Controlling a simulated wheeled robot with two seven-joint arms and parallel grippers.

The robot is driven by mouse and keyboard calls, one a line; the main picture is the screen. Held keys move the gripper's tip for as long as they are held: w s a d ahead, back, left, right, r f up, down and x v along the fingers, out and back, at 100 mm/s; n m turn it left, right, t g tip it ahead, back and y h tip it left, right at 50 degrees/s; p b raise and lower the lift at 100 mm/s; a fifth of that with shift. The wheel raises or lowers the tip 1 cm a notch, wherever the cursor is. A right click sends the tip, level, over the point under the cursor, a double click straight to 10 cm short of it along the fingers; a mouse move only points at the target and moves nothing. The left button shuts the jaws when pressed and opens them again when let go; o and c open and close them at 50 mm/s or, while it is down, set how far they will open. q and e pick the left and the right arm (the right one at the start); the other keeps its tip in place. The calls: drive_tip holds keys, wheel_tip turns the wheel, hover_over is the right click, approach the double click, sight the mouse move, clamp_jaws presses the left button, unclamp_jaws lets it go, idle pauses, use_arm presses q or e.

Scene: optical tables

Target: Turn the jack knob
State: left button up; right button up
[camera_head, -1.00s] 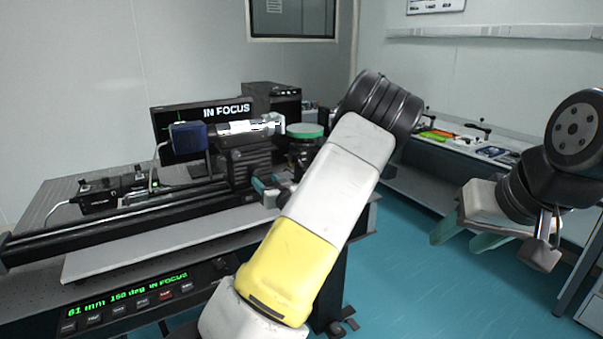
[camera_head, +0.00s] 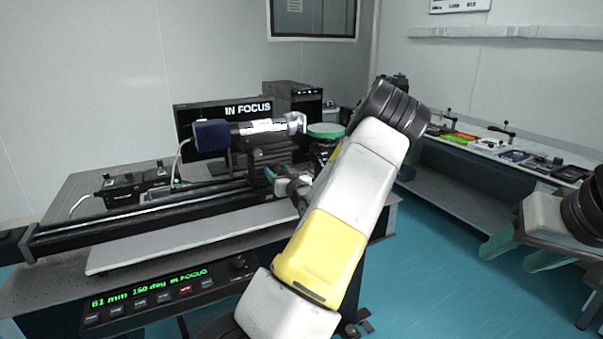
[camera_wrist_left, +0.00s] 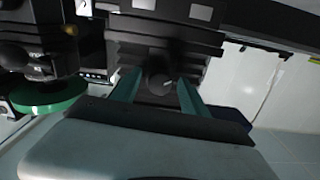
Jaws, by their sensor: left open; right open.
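A dark round knob (camera_wrist_left: 160,82) with a small white mark shows in the left wrist view on the front of a black ridged stage. My left gripper (camera_wrist_left: 158,90) is open, with one teal finger on each side of the knob; whether they touch it is unclear. In the head view, my left gripper (camera_head: 279,182) is at the stage (camera_head: 266,150) under the camera with the blue end (camera_head: 211,136); my forearm partly covers that area and the knob cannot be made out. My right gripper (camera_head: 519,256) is open and empty at the right, over the floor.
A green-topped round mount (camera_head: 326,130) stands right of the stage, also in the left wrist view (camera_wrist_left: 45,98). A monitor (camera_head: 244,108) reads IN FOCUS. A control panel (camera_head: 165,290) lies along the front. A side bench (camera_head: 480,165) holds small tools; the blue floor is clear.

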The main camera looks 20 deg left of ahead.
use_arm(q)
clamp_jaws()
drive_tip(key=shift+m, duration=0.5)
unclamp_jaws()
drive_tip(key=v, duration=0.7)
drive_tip(key=shift+s+d, duration=0.25)
drive_tip(key=shift+d, duration=0.05)
